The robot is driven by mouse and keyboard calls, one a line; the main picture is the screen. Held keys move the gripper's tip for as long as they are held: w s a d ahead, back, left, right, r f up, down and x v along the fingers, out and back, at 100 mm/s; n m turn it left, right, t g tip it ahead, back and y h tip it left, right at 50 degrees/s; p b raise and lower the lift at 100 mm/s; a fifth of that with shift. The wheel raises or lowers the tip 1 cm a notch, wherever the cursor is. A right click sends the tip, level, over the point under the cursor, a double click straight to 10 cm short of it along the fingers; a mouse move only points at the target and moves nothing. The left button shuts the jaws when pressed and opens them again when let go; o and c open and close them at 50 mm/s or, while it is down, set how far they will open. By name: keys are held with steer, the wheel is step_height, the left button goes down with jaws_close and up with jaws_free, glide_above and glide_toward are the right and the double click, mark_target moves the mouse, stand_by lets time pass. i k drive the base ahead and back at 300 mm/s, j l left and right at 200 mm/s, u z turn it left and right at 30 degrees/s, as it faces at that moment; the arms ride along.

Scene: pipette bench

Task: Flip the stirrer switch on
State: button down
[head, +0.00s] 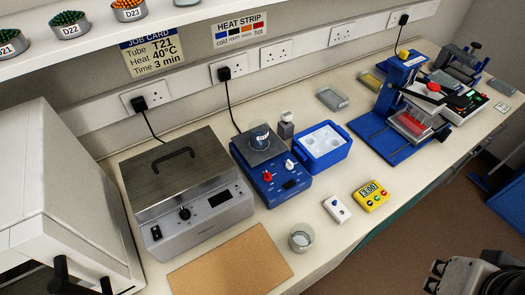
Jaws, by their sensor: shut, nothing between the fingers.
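The stirrer (243,158) is a blue box with a grey top plate, standing in the middle of the bench. My gripper (436,277) is at the bottom right corner, partly cut off, shut and empty. It is in front of the bench, far from the stirrer.
A steel heater box (203,213) stands left of the stirrer, and a blue tub (322,150) stands right. A white remote-like box (337,209), a yellow timer (371,196), a small glass jar (301,238) and a brown board (230,265) lie in front. A shelf (120,37) overhangs upper left.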

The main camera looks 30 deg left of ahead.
mark_target(291, 183)
steer(key=u, duration=1.45)
